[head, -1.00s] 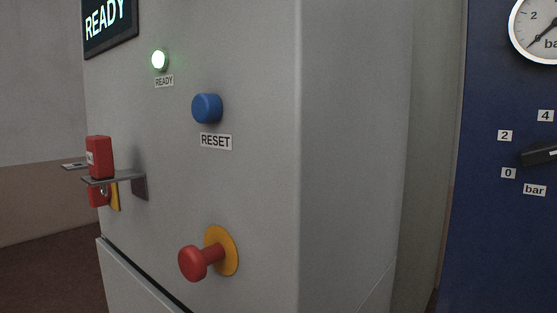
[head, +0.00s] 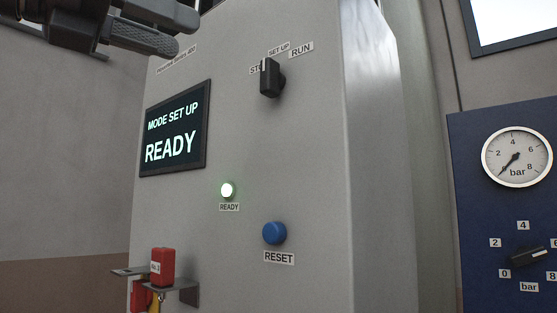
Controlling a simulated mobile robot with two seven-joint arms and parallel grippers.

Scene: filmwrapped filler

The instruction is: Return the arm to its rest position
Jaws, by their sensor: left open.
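My left gripper (head: 165,30) shows at the top left of the head view, partly cut off by the upper edge. Its dark fingers point right, and it is open with nothing seen between them. It is in front of the upper left of the grey cabinet (head: 320,180), near a small printed label. My right gripper is not in view.
The cabinet carries a black mode selector (head: 270,78), a screen (head: 175,130) reading MODE SET UP, READY, a lit green lamp (head: 227,190) and a blue RESET button (head: 274,233). Blue panel (head: 480,210) with gauge (head: 517,157) at right.

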